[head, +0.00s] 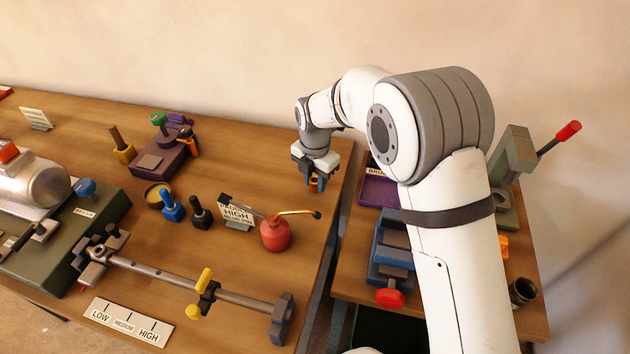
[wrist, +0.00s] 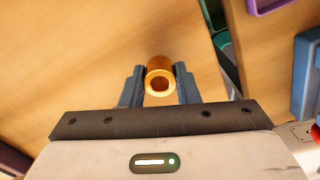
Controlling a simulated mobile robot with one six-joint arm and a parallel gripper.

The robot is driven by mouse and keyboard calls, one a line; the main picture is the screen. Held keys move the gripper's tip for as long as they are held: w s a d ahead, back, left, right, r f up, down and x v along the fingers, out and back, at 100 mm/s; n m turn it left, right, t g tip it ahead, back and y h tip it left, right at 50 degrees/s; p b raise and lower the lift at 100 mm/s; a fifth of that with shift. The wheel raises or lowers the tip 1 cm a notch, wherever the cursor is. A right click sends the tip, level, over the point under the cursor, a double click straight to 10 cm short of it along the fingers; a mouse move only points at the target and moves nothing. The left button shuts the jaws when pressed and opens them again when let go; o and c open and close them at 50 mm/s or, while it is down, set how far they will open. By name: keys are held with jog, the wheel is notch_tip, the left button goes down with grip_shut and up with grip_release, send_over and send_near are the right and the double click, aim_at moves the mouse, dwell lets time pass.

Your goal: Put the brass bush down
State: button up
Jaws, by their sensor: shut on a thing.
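The brass bush (wrist: 160,76) is a short golden tube with a round bore. In the wrist view it sits between the two dark fingers of my gripper (wrist: 159,88), which is shut on it. In the head view my gripper (head: 314,182) points down over the right end of the big wooden table (head: 180,260), and the bush (head: 315,184) shows small and orange between the fingers. I cannot tell whether the bush touches the table top.
A red oil can (head: 275,235) stands in front of my gripper, beside a sign (head: 236,213). A gap separates the big table from a smaller one holding a purple tray (head: 378,190) and a blue vice (head: 392,250). Bare wood lies left of my gripper.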

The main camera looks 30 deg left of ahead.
aim_at(315, 180)
jog(key=shift+f, duration=0.5)
jog(key=shift+f, duration=0.2)
jog(key=o, duration=1.1)
jog(key=shift+c, duration=0.2)
jog(key=shift+r, duration=0.1)
notch_tip(315, 180, up, 12)
jog(key=shift+r+b, duration=0.15)
jog(key=shift+b, duration=0.3)
